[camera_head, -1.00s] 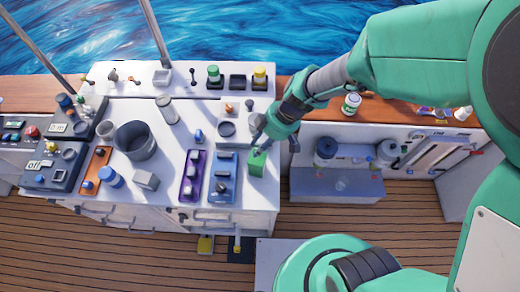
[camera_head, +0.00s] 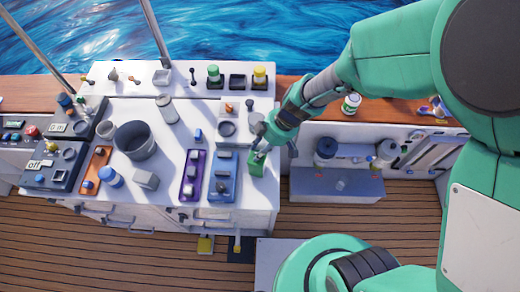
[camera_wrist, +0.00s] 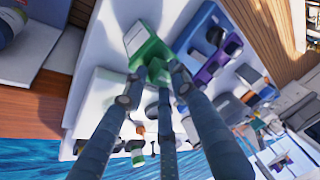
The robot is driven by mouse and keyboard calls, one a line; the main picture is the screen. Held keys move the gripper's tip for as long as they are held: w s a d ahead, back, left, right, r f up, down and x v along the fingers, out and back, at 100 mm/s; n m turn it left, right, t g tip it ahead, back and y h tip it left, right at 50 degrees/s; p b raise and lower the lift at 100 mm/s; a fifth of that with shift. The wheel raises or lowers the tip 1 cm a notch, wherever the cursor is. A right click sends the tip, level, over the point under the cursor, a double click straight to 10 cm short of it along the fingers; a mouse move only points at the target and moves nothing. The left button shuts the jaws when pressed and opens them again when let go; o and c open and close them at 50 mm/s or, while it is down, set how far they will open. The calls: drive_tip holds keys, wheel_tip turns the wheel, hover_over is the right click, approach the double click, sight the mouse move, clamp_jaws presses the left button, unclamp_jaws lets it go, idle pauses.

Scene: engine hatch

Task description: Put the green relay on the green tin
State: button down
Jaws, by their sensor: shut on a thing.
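A green block, which looks like the green relay (camera_head: 256,167), stands upright at the right front corner of the white worktop, right of the blue tray. My gripper (camera_head: 261,150) points down at its top. In the wrist view, my fingertips (camera_wrist: 157,78) are shut on a small green part at the block (camera_wrist: 150,50); the fingers partly hide it. I cannot surely tell which thing is the green tin. A green-topped round container (camera_head: 213,73) stands on the back ledge, and a white container with green bands (camera_head: 351,103) stands on the wooden rail at right.
The blue tray (camera_head: 222,193) and the purple tray (camera_head: 187,192) hold small parts just left of the block. A grey bucket (camera_head: 135,141) and a yellow-topped container (camera_head: 260,76) stand farther off. Open deck lies right of the worktop, before a low grey bench (camera_head: 337,187).

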drive_tip(key=shift+f, duration=0.15)
drive_tip(key=c, duration=1.4)
unclamp_jaws()
drive_tip(key=shift+r, duration=0.2)
drive_tip(key=shift+w+d+r, duration=0.1)
drive_tip(key=shift+d+r, duration=0.05)
drive_tip(key=shift+r, duration=0.2)
drive_tip(key=v, duration=1.1)
drive_tip(key=shift+d, duration=0.1)
drive_tip(key=shift+r, duration=0.15)
